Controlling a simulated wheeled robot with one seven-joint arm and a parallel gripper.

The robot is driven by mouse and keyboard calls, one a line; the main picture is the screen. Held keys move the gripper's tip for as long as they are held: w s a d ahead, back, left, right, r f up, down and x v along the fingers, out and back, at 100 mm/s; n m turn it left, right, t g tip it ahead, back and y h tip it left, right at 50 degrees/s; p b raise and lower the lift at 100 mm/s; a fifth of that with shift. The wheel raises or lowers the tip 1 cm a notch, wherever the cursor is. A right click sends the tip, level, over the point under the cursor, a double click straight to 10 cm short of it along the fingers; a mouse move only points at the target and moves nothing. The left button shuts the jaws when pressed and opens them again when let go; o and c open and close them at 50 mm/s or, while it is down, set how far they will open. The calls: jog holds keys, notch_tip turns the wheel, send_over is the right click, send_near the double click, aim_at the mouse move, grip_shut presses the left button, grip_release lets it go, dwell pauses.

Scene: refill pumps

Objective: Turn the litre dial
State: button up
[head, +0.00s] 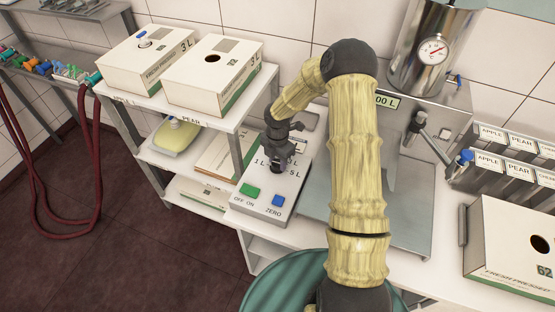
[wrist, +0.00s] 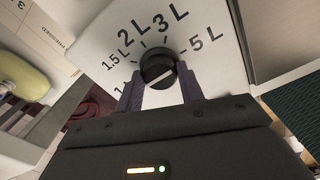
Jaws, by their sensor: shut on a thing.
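The litre dial is a round black knob (wrist: 158,68) with a pale pointer line, on a white control panel (head: 296,181) marked 1.5 L, 2 L, 3 L and 5 L. My gripper (wrist: 160,92) is shut on the knob, with one dark finger on each side of it in the wrist view. In the head view my gripper (head: 276,168) reaches straight down to the panel and hides most of the dial. The pointer line slants across the knob; which mark it lines up with I cannot tell for certain.
A green button (head: 250,191) and a blue button (head: 278,201) sit on the panel's front. Juice boxes (head: 212,75) stand on the shelf to the left. A steel tank with a gauge (head: 433,50) stands behind, and labelled cartons (head: 503,160) stand at the right.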

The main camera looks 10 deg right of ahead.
aim_at(277, 163)
jog(key=shift+w+r, duration=0.1)
jog(key=o, duration=1)
notch_tip(277, 163, up, 17)
jog(key=b, duration=0.2)
jog(key=shift+r+b, duration=0.15)
jog(key=shift+b, duration=0.25)
